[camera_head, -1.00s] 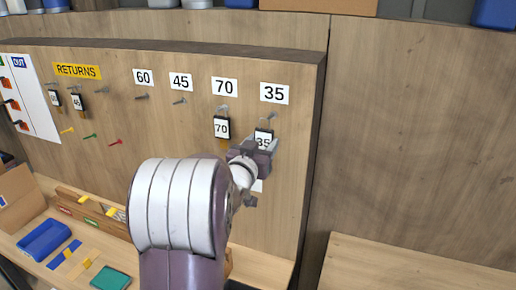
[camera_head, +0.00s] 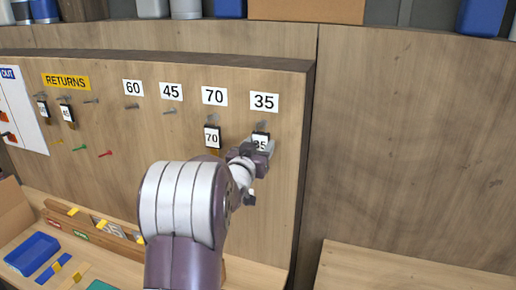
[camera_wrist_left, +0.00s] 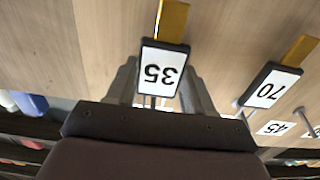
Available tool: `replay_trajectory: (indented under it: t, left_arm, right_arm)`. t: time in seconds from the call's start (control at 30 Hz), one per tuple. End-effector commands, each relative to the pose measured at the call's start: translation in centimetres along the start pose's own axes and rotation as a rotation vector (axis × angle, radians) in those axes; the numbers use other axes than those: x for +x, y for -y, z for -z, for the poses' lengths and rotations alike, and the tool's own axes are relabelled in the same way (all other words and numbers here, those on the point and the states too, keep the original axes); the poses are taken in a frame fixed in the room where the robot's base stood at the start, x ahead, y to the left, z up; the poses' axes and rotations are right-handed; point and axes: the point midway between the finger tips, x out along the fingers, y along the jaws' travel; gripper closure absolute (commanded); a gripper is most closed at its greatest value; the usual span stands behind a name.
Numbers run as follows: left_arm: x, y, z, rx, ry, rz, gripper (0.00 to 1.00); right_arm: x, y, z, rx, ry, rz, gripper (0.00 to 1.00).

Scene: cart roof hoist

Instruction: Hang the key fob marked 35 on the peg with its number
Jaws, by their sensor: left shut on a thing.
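The key fob marked 35 (camera_head: 260,143) is a dark-framed white tag with a yellow strip. My left gripper (camera_head: 258,152) is shut on it, just below the peg (camera_head: 262,126) under the 35 label (camera_head: 264,102). In the left wrist view the fob (camera_wrist_left: 161,74) shows upside down between the two fingers (camera_wrist_left: 160,92). A thin dark piece shows at the fob's top edge; I cannot tell whether the fob's ring is around the peg. My right gripper is not in view.
Fob 70 (camera_head: 212,137) hangs on the neighbouring peg, close left of my gripper. The pegs under 60 (camera_head: 132,106) and 45 (camera_head: 170,110) are bare. Two fobs hang under the RETURNS sign (camera_head: 66,82). A blue tray (camera_head: 32,254) stands on the bench below.

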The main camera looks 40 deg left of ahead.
Motion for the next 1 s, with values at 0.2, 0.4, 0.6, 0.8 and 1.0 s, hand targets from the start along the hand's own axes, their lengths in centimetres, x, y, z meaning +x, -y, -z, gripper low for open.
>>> replay_trajectory:
  t: [0.2, 0.4, 0.6, 0.8, 1.0]
  left_arm:
    - [0.0, 0.0, 0.0, 0.0, 0.0, 0.0, 0.84]
    - [0.0, 0.0, 0.0, 0.0, -0.001, 0.0, 0.19]
    - [0.0, 0.0, 0.0, 0.0, 0.0, 0.0, 0.18]
    - [-1.1, 0.1, -0.2, 0.0, -0.001, 0.002, 0.18]
    - [-6.3, 0.1, -0.5, 0.002, -0.005, 0.004, 0.18]
  right_arm:
    - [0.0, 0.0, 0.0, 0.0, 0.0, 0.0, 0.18]
    - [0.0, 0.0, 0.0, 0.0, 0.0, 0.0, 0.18]
    - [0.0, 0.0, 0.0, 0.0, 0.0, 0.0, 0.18]
    - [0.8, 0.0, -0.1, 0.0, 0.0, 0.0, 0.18]
    - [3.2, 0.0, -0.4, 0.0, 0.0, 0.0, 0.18]
